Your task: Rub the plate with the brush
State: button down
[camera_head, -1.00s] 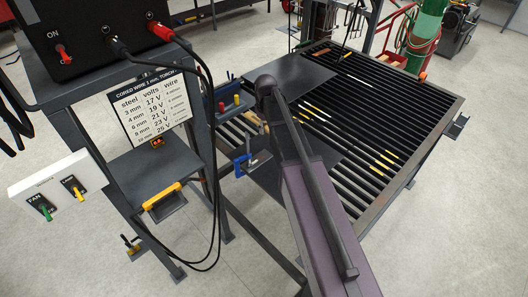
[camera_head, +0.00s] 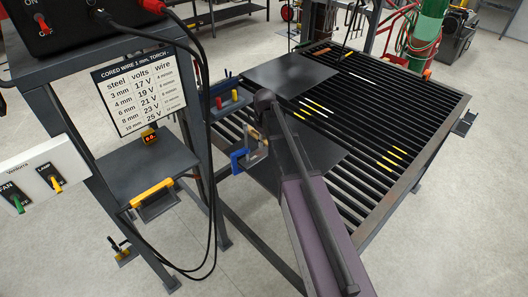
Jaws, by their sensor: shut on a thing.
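Two dark flat metal plates lie on a slatted table. The far plate (camera_head: 291,73) is bare and in plain view. The near plate (camera_head: 267,172) is partly covered by my arm, which reaches over the table from the bottom. My gripper cannot be made out; the arm may hide it. No brush can be told for sure. A small tan piece shows beside a blue clamp at the near plate's left edge, too small to identify.
The slatted table (camera_head: 433,128) has open gaps between its bars. A blue clamp (camera_head: 238,161) stands at its left edge. At left are a welding machine (camera_head: 66,22), a settings sign (camera_head: 139,96), a yellow-handled item (camera_head: 151,193) and a switch box (camera_head: 38,178). Cables hang there.

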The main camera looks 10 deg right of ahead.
jog(key=shift+f+b, duration=0.35)
jog(key=shift+f, duration=0.35)
